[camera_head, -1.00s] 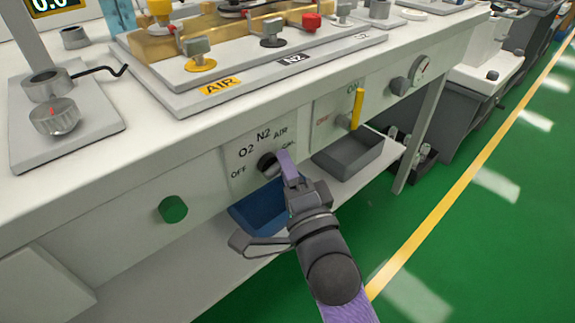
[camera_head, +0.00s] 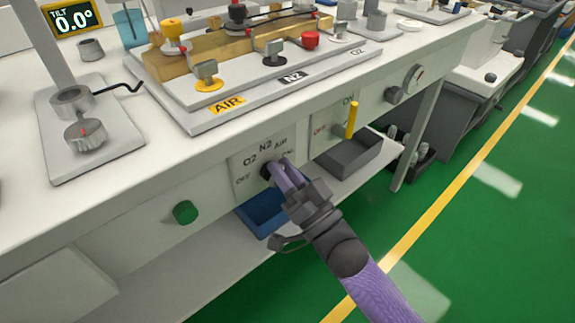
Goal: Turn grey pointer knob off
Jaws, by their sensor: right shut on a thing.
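The dark grey pointer knob (camera_head: 266,171) is on a pale panel (camera_head: 243,163) on the bench's front face. The labels OFF, O2, N2, AIR and CAL arc around it. My right gripper (camera_head: 279,168) comes from the lower right, its purple fingers shut on the knob. The fingers cover most of the knob, so I cannot tell which label it points to. My left gripper is not in view.
A green button (camera_head: 185,212) is left of the panel. A yellow lever (camera_head: 352,120) and a grey knob (camera_head: 393,94) are to the right. A blue bin (camera_head: 258,216) and a grey bin (camera_head: 352,156) sit below. The green floor (camera_head: 480,230) is clear.

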